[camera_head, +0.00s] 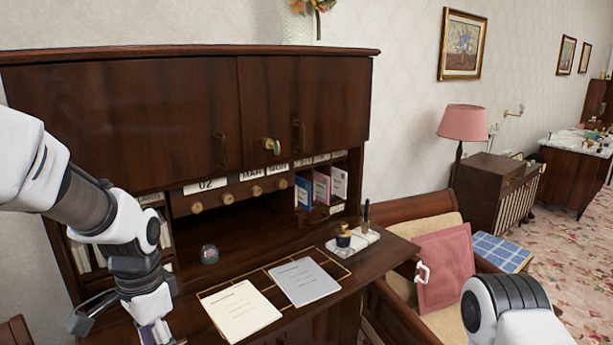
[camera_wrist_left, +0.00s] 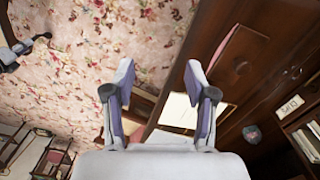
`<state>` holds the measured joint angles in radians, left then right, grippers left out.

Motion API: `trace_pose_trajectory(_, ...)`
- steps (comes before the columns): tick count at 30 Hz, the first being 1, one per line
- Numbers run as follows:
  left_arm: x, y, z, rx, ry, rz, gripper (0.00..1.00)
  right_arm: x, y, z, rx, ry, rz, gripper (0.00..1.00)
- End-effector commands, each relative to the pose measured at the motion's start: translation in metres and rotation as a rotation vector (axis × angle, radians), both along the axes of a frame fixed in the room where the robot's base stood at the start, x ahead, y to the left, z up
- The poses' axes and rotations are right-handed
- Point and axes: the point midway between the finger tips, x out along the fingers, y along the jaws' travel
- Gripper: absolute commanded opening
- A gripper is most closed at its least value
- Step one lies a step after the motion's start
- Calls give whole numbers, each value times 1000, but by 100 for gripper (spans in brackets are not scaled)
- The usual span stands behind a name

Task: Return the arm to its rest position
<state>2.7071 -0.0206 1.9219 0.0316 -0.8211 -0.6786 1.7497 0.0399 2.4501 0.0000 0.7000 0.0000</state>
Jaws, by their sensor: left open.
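My left arm comes in from the left in the head view, bent downward in front of the wooden desk. Its gripper (camera_head: 155,330) is near the bottom edge of that view, left of the cream booklet, partly cut off. In the left wrist view the two fingers of the left gripper (camera_wrist_left: 160,95) are spread apart with nothing between them. Past the fingers show the desk edge, a pale sheet and the floral floor. A white and black link of my right arm shows at the lower right of the head view; the right gripper is out of view.
The wooden desk (camera_head: 290,327) holds a cream booklet (camera_head: 240,311), a grey booklet (camera_head: 304,281), a glass paperweight (camera_head: 209,254) and a pen stand (camera_head: 353,241). Its cabinet (camera_head: 130,120) rises behind. A chair with a pink cushion (camera_head: 445,268) stands at the right.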

Motion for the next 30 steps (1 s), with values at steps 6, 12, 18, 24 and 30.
trace_pose_trajectory(6,-10,0,-51,-3,104,2,56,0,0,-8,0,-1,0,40)
trace_pose_trajectory(12,-40,2,-114,-9,257,6,56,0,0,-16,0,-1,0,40)
trace_pose_trajectory(18,-97,3,-201,-12,441,19,56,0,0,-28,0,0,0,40)
trace_pose_trajectory(24,-201,7,-323,20,568,129,56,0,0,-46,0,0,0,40)
trace_pose_trajectory(30,-287,10,-400,77,437,374,56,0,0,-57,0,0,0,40)
